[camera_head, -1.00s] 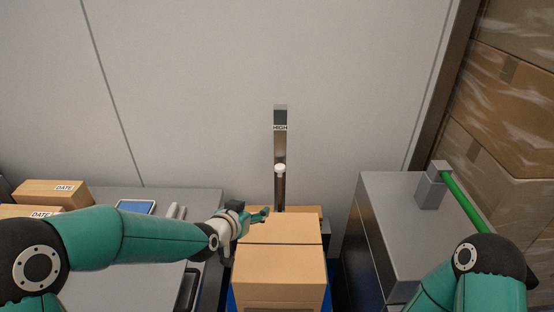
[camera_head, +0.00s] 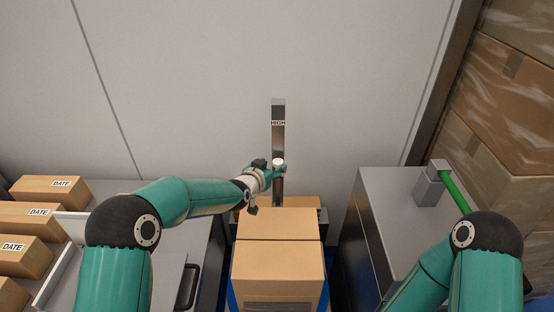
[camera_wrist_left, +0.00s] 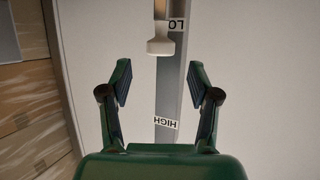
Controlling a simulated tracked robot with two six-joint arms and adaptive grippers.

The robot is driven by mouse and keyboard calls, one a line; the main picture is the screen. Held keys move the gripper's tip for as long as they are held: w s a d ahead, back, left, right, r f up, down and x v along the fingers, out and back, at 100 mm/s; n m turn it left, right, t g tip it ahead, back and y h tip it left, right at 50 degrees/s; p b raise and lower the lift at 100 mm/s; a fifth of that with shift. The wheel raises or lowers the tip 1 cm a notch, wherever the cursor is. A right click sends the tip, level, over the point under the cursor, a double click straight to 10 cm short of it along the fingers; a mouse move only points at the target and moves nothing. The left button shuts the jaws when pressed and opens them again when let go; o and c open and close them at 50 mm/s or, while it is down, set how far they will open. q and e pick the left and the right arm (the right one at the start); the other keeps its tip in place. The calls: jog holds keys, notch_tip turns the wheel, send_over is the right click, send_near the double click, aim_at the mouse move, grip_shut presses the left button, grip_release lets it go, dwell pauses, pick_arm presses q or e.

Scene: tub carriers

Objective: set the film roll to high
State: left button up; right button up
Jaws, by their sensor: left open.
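A grey upright post (camera_head: 278,108) stands against the wall, with a HIGH label (camera_head: 278,123) near its top. A white knob (camera_head: 278,161) sits on the post below that label. In the left wrist view the post appears inverted: the HIGH label (camera_wrist_left: 165,122) is low, and the knob (camera_wrist_left: 160,46) is beside a partly cut-off LO label (camera_wrist_left: 176,25). My left gripper (camera_head: 275,172) is open at the knob's height. In the left wrist view its open fingers (camera_wrist_left: 160,78) straddle the post, with the knob just beyond the tips. My right gripper is out of view.
Cartons (camera_head: 278,260) stand in front of the post. A grey cabinet (camera_head: 395,195) with a green-handled lever (camera_head: 436,180) is at right. Several DATE cartons (camera_head: 45,188) lie at left beside a worktop. Wrapped cartons are stacked far right.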

aim_at(277, 162)
pick_arm(q)
jog(key=shift+p+x, duration=0.45)
jog(key=shift+x, duration=2.05)
grip_shut()
